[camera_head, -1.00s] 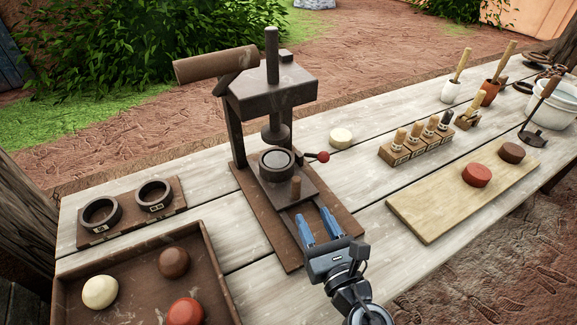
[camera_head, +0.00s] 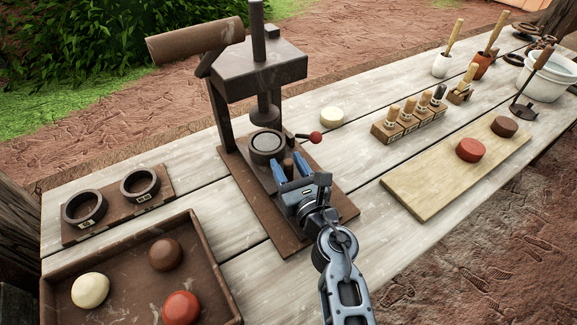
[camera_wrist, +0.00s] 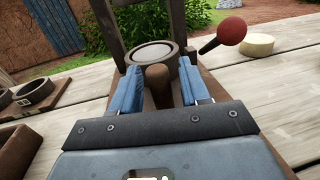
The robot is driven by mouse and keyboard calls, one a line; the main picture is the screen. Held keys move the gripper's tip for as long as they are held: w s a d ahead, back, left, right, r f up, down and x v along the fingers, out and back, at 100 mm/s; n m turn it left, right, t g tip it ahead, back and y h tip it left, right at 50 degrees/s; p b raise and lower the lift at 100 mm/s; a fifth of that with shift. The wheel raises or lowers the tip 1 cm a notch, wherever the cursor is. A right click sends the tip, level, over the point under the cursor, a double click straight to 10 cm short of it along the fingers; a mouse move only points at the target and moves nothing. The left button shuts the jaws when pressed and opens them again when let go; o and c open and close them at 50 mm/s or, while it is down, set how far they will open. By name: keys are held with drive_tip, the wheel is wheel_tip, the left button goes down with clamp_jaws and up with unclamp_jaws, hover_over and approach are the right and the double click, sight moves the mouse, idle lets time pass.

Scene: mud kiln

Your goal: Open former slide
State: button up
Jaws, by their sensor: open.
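The former is a dark metal press (camera_head: 262,70) on a brown base board (camera_head: 262,222). Its slide carries a round ring die (camera_head: 266,146) below the ram, and a short brown knob (camera_head: 288,166) stands at the slide's front. My gripper (camera_head: 292,168) is open with its blue fingers on either side of the knob. In the wrist view the knob (camera_wrist: 157,86) stands between the two fingers, with gaps that look clear on both sides. The ring die (camera_wrist: 152,54) is just beyond it. The slide's front part is hidden behind my gripper.
A red-tipped lever (camera_head: 315,137) sticks out right of the die. A tray (camera_head: 222,275) with clay balls and a rack (camera_head: 165,205) with two rings stand left. A stamp block (camera_head: 405,124) and a pale board (camera_head: 425,198) lie right. A cream disc (camera_head: 332,116) lies behind.

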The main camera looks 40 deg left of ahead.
drive_tip(key=shift+c, duration=0.3)
clamp_jaws()
idle(0.3)
